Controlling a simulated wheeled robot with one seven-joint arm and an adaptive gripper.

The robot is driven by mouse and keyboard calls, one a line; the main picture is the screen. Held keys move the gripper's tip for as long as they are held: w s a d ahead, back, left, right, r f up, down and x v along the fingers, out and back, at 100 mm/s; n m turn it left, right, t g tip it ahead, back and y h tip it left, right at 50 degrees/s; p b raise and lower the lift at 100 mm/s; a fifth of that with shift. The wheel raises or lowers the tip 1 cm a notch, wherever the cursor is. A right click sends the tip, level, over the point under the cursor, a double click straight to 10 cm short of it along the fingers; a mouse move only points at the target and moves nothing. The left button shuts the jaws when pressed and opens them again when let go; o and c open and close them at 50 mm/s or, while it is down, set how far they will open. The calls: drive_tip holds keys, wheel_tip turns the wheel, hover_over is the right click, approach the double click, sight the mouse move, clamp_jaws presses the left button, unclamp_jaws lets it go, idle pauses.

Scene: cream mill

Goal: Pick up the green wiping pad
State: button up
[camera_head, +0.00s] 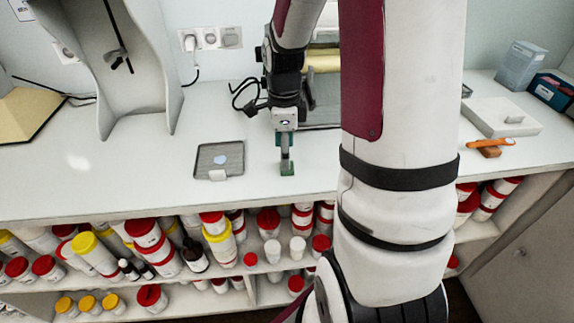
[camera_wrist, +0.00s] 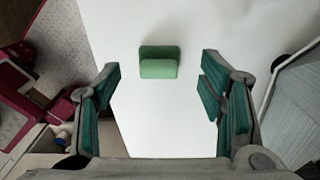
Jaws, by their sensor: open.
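The green wiping pad (camera_wrist: 158,68) is a small block on the white counter (camera_head: 120,175). In the wrist view it lies near the top centre, a lighter face below a darker one. My gripper (camera_wrist: 159,74) is open, with its green-lined fingers spread left and right of the pad and nothing held. The pad appears between the fingertip lines and not touching them; how far it is below them I cannot tell. In the head view my gripper (camera_head: 287,164) points down over the counter's front part. Green shows at its tips there, and I cannot tell pad from finger lining.
A white box (camera_head: 500,117) and an orange-handled tool (camera_head: 490,143) are at right. Shelves of jars (camera_head: 150,240) run below the counter's front edge.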

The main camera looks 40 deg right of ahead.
wheel_tip(320, 180, down, 3)
drive_tip(key=shift+s+f, duration=0.1)
drive_tip(key=shift+f, duration=0.1)
drive_tip(key=c, duration=1)
drive_tip(key=shift+r, duration=0.1)
